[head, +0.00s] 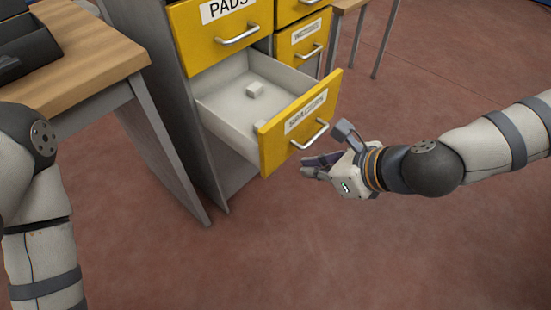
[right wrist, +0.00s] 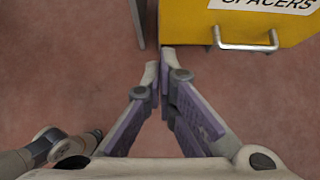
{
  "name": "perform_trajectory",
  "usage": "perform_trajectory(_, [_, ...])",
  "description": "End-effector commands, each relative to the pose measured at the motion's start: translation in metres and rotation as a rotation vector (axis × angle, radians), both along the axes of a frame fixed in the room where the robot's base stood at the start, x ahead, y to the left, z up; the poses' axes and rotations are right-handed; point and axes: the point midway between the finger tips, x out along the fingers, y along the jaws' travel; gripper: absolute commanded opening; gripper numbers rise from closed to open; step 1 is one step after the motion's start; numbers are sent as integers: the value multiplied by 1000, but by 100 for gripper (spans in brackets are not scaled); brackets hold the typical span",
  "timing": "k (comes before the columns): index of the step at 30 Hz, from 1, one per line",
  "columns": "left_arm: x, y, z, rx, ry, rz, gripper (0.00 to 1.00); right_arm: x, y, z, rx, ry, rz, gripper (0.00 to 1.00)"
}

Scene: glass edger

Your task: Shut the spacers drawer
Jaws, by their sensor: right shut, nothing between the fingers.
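The spacers drawer (head: 293,125) is yellow-fronted and stands pulled out of the grey cabinet, with a small pale block (head: 255,90) inside. Its label and metal handle (head: 310,136) face outward; its front and handle (right wrist: 245,40) also show at the top right of the right wrist view. My right gripper (head: 306,167) is shut and empty, just in front of and below the drawer front, apart from the handle. In the right wrist view its fingertips (right wrist: 159,62) meet left of the handle. My left arm is at the left edge; its gripper is out of view.
Above is a closed yellow drawer labelled PADS (head: 225,28), with more closed yellow drawers (head: 303,38) to its right. A wooden-topped table (head: 75,55) with a dark tray stands left of the cabinet. The reddish floor (head: 250,260) in front is clear.

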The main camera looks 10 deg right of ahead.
Motion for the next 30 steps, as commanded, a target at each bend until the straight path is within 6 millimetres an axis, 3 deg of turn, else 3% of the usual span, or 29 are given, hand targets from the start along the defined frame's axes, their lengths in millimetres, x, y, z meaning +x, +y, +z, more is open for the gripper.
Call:
perform_trajectory(1, [-8,0,-8,0,26,0,61,4,5,-18,-3,15,3,0])
perform_trajectory(10, [-23,0,-24,0,78,-3,61,40,34,-63,-4,12,4,0])
perform_trajectory(18, [-20,0,-20,0,66,-2,61,69,55,-55,-4,3,4,0])
perform_trajectory(30, [-20,0,-20,0,66,-2,61,72,57,-56,-4,4,4,0])
